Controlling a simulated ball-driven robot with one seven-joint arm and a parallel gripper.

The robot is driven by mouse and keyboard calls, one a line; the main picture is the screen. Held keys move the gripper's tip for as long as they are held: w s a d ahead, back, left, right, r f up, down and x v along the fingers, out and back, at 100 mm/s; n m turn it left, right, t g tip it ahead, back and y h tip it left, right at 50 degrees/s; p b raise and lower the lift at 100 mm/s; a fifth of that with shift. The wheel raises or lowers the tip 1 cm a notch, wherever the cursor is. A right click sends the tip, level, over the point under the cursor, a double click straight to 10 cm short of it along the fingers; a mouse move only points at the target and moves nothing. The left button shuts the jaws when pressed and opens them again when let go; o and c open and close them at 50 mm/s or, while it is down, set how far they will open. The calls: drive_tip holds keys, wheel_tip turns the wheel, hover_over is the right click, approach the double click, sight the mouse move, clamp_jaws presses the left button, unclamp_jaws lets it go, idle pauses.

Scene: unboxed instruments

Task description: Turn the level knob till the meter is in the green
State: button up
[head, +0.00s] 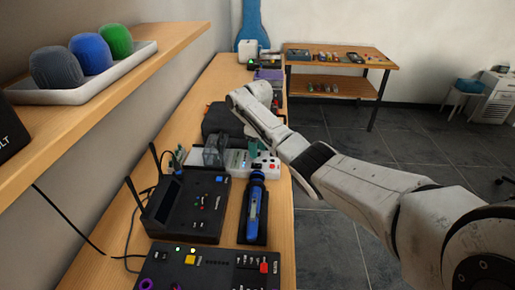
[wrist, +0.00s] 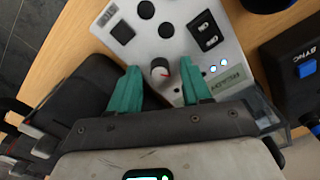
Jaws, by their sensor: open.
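In the head view, my gripper (head: 252,150) is over the white instrument (head: 232,172) and hides the knob. In the wrist view, my gripper covers part of the panel.
A black box with antennas (head: 187,212) and a blue handheld tool (head: 255,208) on a dark stand are nearer on the bench. A black case (head: 216,120) lies behind the instrument. A shelf (head: 120,88) overhangs at left.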

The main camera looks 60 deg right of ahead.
wheel_tip(320, 180, up, 11)
drive_tip(key=b, duration=0.1)
drive_tip(key=shift+f, duration=0.2)
idle(0.7)
